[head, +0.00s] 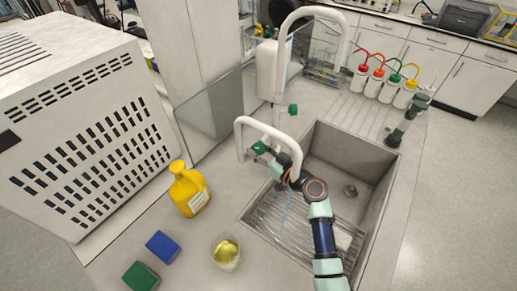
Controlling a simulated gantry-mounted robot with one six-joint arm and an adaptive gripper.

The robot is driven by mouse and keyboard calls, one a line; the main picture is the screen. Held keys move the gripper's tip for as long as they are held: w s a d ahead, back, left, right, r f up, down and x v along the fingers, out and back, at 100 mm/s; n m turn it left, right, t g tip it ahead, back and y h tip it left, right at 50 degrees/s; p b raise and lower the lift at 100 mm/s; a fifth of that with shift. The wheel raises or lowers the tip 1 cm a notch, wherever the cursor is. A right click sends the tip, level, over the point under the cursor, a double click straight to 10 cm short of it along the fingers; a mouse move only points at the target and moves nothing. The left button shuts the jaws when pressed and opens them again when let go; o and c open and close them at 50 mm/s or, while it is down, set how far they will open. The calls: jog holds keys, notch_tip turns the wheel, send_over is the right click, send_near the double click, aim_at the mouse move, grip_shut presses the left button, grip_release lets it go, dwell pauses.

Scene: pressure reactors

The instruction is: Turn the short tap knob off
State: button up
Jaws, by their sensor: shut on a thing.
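The short tap (266,127) is a low white curved pipe at the sink's back left corner. Its green knob (259,148) sits low on the left side. My gripper (267,155) reaches in from the right and is shut on this knob; the gripper and wrist partly hide it. A thin pale bluish line (285,214) runs down in the sink beside my wrist; I cannot tell surely whether it is water. A second green knob (293,109) shows higher up, near the tall tap (283,55), apart from my gripper.
The grey sink (379,165) lies under my arm. On the left counter stand a yellow jug (188,190), a beaker with yellow liquid (226,252), a blue block (162,246) and a green block (140,277). A glass panel (208,115) stands behind. Several wash bottles (374,84) stand at the back.

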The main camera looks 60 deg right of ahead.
jog(key=m+g+h+p, duration=0.1)
jog(key=m+p, duration=0.1)
jog(key=r+m+g+h+p, duration=0.1)
jog(key=m+h+p, duration=0.1)
jog(key=p, duration=0.1)
jog(key=shift+a, duration=0.15)
jog(key=m+g+p, duration=0.1)
jog(key=p, duration=0.1)
jog(key=m+h+p, duration=0.1)
jog(key=p, duration=0.2)
jog(key=m+g+h+p, duration=0.1)
jog(key=p, duration=0.1)
jog(key=shift+r+m+g, duration=0.25)
jog(key=shift+m+g, duration=0.05)
jog(key=m+g+p, duration=0.2)
jog(key=p, duration=0.4)
jog(key=shift+w+f+h, duration=0.1)
jog(key=shift+h, duration=0.3)
jog(key=m+p, duration=0.1)
jog(key=p, duration=0.1)
jog(key=shift+f+g+p, duration=0.2)
jog(key=shift+g+p, duration=0.1)
jog(key=shift+p, duration=0.05)
jog(key=shift+f+m+g+h+p, duration=0.3)
jog(key=shift+m+p, duration=0.2)
jog(key=shift+p, duration=0.15)
jog(key=shift+f, duration=0.15)
jog(key=o, duration=1.2)
jog(key=shift+c, duration=0.2)
